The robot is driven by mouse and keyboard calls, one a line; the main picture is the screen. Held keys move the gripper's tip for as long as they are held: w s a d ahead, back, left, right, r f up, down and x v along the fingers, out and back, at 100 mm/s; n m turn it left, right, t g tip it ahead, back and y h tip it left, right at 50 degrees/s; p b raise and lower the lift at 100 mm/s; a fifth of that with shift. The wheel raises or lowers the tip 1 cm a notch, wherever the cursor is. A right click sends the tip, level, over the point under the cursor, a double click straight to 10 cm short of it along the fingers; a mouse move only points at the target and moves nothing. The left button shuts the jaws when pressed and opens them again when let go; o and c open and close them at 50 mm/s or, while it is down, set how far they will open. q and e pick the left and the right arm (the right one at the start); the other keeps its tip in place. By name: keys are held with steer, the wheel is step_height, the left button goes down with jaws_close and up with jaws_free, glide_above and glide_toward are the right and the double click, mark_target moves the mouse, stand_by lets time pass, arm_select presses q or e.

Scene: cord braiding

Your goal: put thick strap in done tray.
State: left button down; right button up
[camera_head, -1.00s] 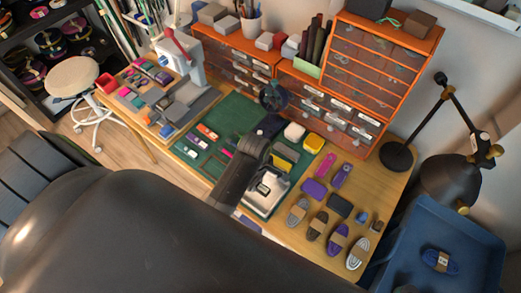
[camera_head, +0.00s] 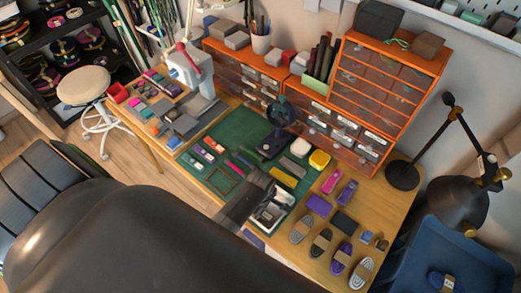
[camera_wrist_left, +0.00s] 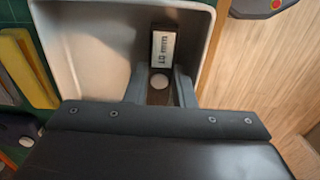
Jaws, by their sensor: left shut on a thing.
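My right gripper is not in view.
Yellow (camera_head: 283,178) and grey straps lie on the green mat (camera_head: 238,135) behind the tray. Several cord bundles and purple packets (camera_head: 319,205) lie to the right. A blue bin (camera_head: 455,250) and a black lamp (camera_head: 455,190) stand farther right.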

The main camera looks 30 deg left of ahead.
arm_select(q)
steer(key=shift+f, duration=0.1)
steer(key=c, duration=1.5)
jaws_free()
steer(key=shift+r, duration=0.7)
step_height(320, 180, up, 11)
